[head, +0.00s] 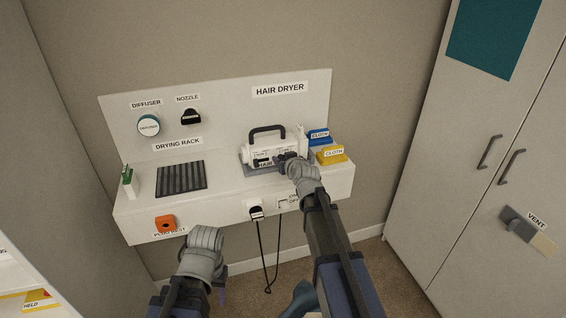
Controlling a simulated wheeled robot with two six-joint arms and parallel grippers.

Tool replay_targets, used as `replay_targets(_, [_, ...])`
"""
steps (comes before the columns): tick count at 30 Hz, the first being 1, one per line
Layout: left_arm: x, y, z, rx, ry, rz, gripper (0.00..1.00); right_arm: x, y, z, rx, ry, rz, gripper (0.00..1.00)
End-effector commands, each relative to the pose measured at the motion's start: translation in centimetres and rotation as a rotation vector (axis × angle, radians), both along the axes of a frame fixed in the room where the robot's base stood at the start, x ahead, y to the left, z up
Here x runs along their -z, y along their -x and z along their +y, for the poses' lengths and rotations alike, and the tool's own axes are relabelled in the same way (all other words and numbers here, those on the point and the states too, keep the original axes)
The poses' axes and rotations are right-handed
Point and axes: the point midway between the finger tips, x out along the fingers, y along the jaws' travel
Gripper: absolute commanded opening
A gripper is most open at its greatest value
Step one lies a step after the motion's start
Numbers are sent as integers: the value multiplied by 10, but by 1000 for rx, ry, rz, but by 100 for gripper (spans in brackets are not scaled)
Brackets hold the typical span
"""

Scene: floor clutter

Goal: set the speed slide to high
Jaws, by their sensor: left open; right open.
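The hair dryer (270,150) is a white box-shaped unit with a black handle on top, standing on a grey base on the white shelf. Its front has small dark controls and lettering; the speed slide is too small to tell and may be behind my gripper. My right gripper (284,158) is open at the front right of the hair dryer, very close to its front face; I cannot tell whether it touches. My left arm is low in front of the shelf, and its gripper (222,295) is mostly hidden, pointing down, apart from everything.
A black plug (257,212) with hanging cord is on the shelf front.

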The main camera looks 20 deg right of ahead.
Motion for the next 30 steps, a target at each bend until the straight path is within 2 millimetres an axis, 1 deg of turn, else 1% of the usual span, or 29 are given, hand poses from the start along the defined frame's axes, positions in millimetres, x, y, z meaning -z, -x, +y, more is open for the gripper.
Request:
replay_targets(7, [0, 0, 0, 0, 0, 0, 52, 0, -1, 0, 0, 0, 0, 50])
replay_targets(20, [0, 0, 0, 0, 0, 0, 52, 0, -1, 0, 0, 0, 0, 2])
replay_targets(21, [0, 0, 0, 0, 0, 0, 52, 0, -1, 0, 0, 0, 0, 0])
replay_targets(30, [0, 0, 0, 0, 0, 0, 52, 0, -1, 0, 0, 0, 0, 0])
